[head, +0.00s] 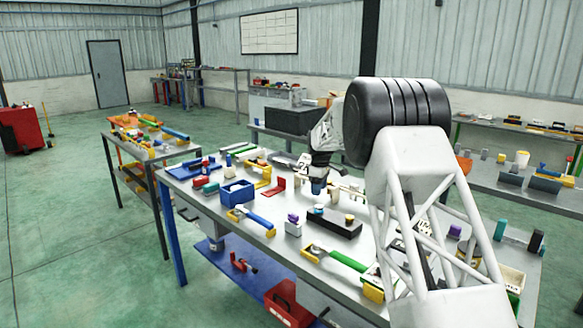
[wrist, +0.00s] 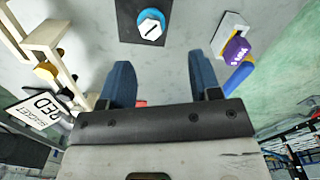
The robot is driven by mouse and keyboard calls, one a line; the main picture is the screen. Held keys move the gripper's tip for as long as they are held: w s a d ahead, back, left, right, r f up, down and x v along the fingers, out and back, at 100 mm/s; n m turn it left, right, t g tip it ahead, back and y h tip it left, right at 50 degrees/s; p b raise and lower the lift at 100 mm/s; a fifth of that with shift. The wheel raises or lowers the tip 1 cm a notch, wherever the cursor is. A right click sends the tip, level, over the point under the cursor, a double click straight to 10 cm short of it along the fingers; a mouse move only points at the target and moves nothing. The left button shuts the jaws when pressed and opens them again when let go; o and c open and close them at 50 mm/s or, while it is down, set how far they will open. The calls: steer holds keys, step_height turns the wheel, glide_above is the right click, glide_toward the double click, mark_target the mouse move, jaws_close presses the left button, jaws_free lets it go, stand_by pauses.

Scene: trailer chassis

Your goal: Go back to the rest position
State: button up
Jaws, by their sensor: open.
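My gripper (head: 319,188) hangs over the middle of the metal workbench (head: 215,215) in the head view. In the wrist view my gripper (wrist: 160,80) has its two blue fingers wide apart, with nothing held between them. A black block (head: 340,226) lies on the bench near the gripper. A round blue-and-white piece (head: 317,210) sits on it, apart from the fingers. In the wrist view this blue-topped piece (wrist: 151,23) is beyond the fingertips, on the black block (wrist: 128,8). Part of the bench is hidden behind my arm.
A purple-topped white block (head: 293,227), a blue bin (head: 237,192), a blue-and-yellow tool (head: 255,218) and a green-handled tool (head: 340,258) lie around. A cream frame (wrist: 48,50) and a RED BRACKET sign (wrist: 40,108) are left in the wrist view.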

steer(key=s+d+r+m, duration=0.1)
steer(key=s+r+m, duration=0.1)
steer(key=s+r, duration=0.65)
steer(key=s+d+r+m+t, duration=0.1)
steer(key=s+r+m, duration=0.15)
steer(key=s, duration=1.15)
steer(key=s+d+r+m, duration=0.15)
steer(key=s+r, duration=0.45)
steer(key=s, duration=0.6)
steer(key=s+f+m, duration=0.3)
steer(key=s, duration=1.5)
steer(key=s+d+f+m+t, duration=0.1)
steer(key=s+f+m, duration=0.2)
steer(key=s, duration=1.6)
steer(key=shift+f+m+t, duration=0.3)
steer(key=shift+f+m, duration=0.1)
steer(key=shift+f, duration=0.25)
